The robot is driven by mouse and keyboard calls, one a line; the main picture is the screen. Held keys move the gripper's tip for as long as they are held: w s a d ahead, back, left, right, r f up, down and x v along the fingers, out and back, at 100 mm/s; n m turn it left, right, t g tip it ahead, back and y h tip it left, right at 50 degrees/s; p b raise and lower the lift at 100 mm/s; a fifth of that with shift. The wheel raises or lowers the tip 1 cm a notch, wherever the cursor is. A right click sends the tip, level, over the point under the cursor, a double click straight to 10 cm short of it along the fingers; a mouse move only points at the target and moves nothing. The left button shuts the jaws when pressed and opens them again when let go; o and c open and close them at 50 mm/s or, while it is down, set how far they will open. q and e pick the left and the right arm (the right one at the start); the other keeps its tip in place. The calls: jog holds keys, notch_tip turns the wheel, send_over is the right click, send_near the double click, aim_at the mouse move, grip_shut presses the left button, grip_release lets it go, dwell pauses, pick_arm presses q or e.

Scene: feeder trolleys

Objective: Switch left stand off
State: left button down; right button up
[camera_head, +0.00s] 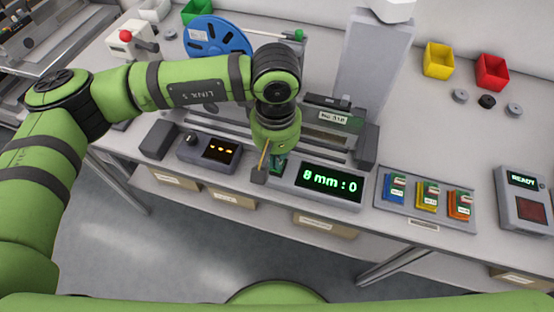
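The feeder stand at the centre has a front panel (330,182) with a lit green display reading "8 mm : 0". Left of it is a small grey box (207,152) with amber marks on a dark display and a black knob (191,138). My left gripper (268,168) points down between these two panels, close to the left end of the green display. Its fingers are small and partly covered by the wrist, so I cannot tell whether they are open or touching anything. No power switch can be made out clearly. My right gripper is out of view.
A blue reel (216,37) stands behind my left arm. A grey tray (425,219) with blue, yellow and orange cartridges lies right of the display. A "READY" device (525,200) stands at the far right. Yellow (438,61) and red (491,72) bins sit at the back.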

pick_arm(q)
jog(key=shift+f+b, duration=0.5)
jog(key=shift+s+r, duration=0.1)
jog(key=shift+r+p, duration=0.35)
jog(key=shift+r, duration=0.5)
jog(key=shift+r+p, duration=0.7)
jog(key=shift+r, duration=1.95)
jog(key=shift+f, duration=0.1)
